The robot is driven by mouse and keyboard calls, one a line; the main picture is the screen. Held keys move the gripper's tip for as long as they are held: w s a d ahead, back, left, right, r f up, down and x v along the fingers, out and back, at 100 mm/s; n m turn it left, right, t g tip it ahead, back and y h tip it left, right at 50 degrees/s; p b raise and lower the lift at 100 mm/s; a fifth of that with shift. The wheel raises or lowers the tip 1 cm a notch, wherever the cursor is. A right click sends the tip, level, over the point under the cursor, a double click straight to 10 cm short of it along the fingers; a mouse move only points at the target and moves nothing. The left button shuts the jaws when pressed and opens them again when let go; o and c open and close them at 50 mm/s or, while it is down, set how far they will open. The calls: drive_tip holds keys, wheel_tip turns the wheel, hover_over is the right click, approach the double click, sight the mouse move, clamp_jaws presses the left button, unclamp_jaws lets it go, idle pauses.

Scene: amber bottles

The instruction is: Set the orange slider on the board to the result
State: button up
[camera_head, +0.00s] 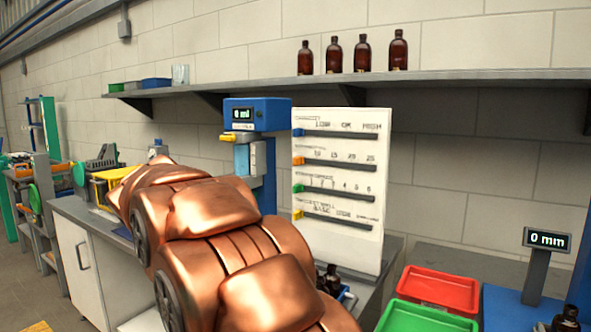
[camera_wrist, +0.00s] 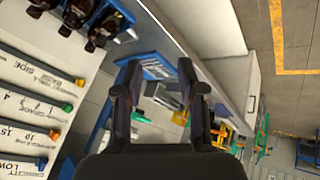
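The white board (camera_head: 340,240) stands upright with several horizontal slider rows. The orange slider (camera_head: 298,160) sits at the far left end of the second row, left of the numbers 10, 15, 20 and 25. In the wrist view the board is on the left, turned sideways, and the orange slider (camera_wrist: 54,134) shows at its row's end. My gripper (camera_wrist: 160,82) is open and empty, with its fingers apart, to the right of the board and clear of the sliders. In the head view my copper arm hides the gripper.
Blue (camera_head: 298,132), green (camera_head: 297,188) and yellow (camera_head: 297,214) sliders sit at the left ends of their rows. A blue device (camera_head: 262,114) stands left of the board. Red (camera_head: 440,288) and green (camera_head: 425,318) trays and a "0 mm" display (camera_head: 547,240) are at right. Several amber bottles (camera_head: 334,56) stand on the shelf.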

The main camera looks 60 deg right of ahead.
drive_tip(key=w+d+r+m+h+b, duration=0.2)
drive_tip(key=w+d+r+h, duration=0.15)
drive_tip(key=d, duration=0.55)
drive_tip(key=w+d+r+m+h+b, duration=0.1)
drive_tip(key=w+d+r+m+h, duration=0.15)
drive_tip(key=w+d+r, duration=0.45)
drive_tip(key=m+g+h+b, duration=0.2)
drive_tip(key=m+h+b, duration=0.25)
drive_tip(key=m, duration=0.25)
approach(294, 160)
drive_tip(key=d+f, duration=0.1)
drive_tip(key=d, duration=0.2)
drive_tip(key=shift+h, duration=0.45)
drive_tip(key=d+p, duration=0.2)
drive_tip(key=d, duration=0.1)
drive_tip(key=d+p, duration=0.3)
drive_tip(key=shift+w+d+r, duration=0.1)
drive_tip(key=shift+w+d, duration=0.05)
drive_tip(key=shift+d, duration=0.25)
drive_tip(key=shift+d+p, duration=0.7)
drive_tip(key=shift+d, duration=0.05)
drive_tip(key=shift+f, duration=0.25)
clamp_jaws()
